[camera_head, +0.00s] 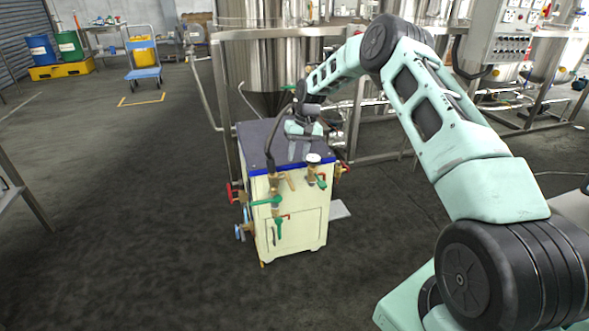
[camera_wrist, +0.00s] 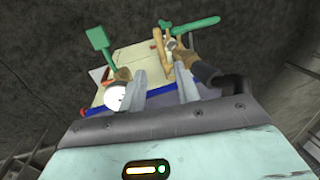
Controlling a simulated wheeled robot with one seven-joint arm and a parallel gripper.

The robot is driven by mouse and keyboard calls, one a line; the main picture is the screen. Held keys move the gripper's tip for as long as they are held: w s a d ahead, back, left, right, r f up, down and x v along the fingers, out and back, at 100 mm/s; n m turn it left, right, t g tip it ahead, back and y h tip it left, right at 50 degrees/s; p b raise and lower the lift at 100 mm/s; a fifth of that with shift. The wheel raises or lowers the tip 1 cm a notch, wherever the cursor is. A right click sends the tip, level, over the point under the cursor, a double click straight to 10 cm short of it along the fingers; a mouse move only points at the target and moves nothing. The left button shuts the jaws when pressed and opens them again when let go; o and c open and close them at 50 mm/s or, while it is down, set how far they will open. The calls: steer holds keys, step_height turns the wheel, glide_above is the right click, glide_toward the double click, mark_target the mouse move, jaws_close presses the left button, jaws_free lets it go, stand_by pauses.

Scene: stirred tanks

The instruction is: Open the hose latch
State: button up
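A black hose (camera_head: 268,150) comes down over the front of a cream cabinet (camera_head: 293,218) to a brass coupling. The hose end also shows in the wrist view (camera_wrist: 206,72). Tan levers, which look like the hose latch, stand at this coupling (camera_wrist: 159,46); one shows in the head view (camera_head: 290,181). My gripper (camera_head: 298,152) is above the cabinet's front edge, pointing down. In the wrist view its two fingers (camera_wrist: 161,84) are apart with nothing between them. The tan levers lie beyond the fingertips, apart from them as far as I can tell.
A round white gauge (camera_wrist: 115,97) is close to the left finger in the wrist view. Green valve handles (camera_head: 265,201) stick out at the cabinet front, with a red-handled valve (camera_head: 234,192) at its left side. Steel tank frames stand behind.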

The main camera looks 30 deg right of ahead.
steer(key=shift+d+r, duration=0.25)
steer(key=shift+r, duration=0.85)
steer(key=shift+d+r, duration=0.2)
steer(key=shift+r, duration=0.9)
